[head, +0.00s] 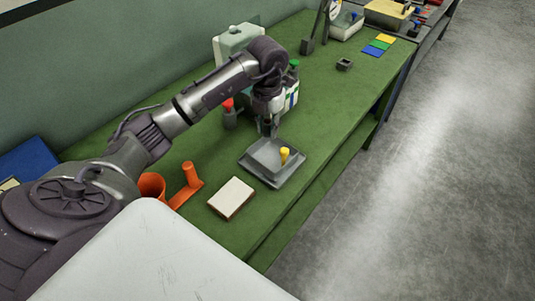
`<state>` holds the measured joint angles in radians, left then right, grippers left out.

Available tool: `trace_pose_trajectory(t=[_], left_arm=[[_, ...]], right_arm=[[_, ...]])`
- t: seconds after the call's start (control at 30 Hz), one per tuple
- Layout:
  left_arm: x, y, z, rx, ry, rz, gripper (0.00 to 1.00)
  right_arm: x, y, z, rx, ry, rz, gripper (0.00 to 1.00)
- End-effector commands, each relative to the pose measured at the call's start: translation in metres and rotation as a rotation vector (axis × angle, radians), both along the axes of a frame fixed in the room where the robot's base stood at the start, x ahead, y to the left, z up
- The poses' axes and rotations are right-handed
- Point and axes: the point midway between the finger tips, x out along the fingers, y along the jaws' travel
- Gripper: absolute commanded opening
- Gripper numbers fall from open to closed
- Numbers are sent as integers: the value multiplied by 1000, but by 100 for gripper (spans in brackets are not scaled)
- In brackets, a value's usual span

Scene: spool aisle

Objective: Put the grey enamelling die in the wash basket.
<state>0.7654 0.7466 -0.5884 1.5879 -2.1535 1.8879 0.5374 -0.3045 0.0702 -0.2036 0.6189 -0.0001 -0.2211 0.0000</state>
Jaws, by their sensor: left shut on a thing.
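My left gripper (268,130) points down above the back part of a shallow grey square tray (287,176) on the green bench. It is shut on a small dark grey piece, mostly hidden by the fingers, which seems to be the enamelling die. A yellow peg-like piece (285,155) stands in the tray. I cannot tell for sure whether this tray is the wash basket. A small dark grey block with a hollow top (344,64) sits farther back on the bench. My right gripper is out of view.
An orange holder (187,186) and a white-topped block (231,198) are nearer on the bench (330,110). A pale machine (236,40) and a red-topped grey piece (229,115) stand behind my arm. Coloured cards (378,45) lie farther back. The bench's right part is clear.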

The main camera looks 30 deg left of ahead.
Motion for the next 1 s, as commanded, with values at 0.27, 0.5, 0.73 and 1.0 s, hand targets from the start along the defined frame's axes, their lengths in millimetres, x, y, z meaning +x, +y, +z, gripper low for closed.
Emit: trace_pose_trajectory(t=[0.27,0.5,0.73,1.0], left_arm=[[-1,0,-48,-1,3,9,0],[-1,0,-68,0,3,8,0],[-1,0,-94,1,1,7,0],[0,0,-97,1,0,6,0]], right_arm=[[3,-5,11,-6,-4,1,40],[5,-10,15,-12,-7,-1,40],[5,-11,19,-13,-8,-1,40],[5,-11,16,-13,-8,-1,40]])
